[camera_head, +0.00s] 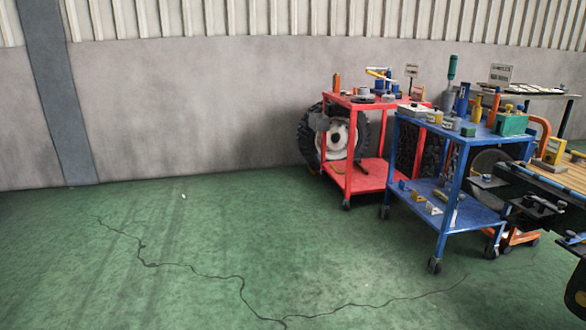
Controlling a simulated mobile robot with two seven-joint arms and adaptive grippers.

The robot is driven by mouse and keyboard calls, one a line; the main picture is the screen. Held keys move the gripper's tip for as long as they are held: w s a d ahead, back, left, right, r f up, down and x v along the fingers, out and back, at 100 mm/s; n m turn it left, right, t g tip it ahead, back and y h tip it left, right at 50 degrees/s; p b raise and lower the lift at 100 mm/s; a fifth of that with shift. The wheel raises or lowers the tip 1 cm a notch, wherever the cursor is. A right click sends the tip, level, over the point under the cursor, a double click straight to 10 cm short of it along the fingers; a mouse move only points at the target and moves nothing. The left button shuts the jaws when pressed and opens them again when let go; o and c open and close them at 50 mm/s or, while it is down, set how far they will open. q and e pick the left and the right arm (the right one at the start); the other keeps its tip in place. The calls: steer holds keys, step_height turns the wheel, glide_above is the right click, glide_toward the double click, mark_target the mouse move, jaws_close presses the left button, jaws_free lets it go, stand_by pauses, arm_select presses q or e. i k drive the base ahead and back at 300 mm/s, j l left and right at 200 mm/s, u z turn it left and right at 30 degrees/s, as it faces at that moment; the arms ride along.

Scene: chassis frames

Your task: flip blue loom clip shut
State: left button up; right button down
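I cannot pick out a blue loom clip in this view; small blue items on the carts are too small to identify. A black chassis frame (545,180) with a wooden deck enters at the right edge. Dark brackets (535,208) stick out from its near side, too small to make out in detail. Neither of my grippers shows.
A blue wheeled cart (470,142) with tools on top and small parts on its lower shelf stands beside the frame. A red cart (370,175) and a large tyre (338,138) stand behind it. The green floor (180,260) is clear at left and centre.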

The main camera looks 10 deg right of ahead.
mark_target(533, 148)
steer(key=i+j, duration=0.1)
steer(key=i, duration=1.8)
steer(key=z, duration=1.35)
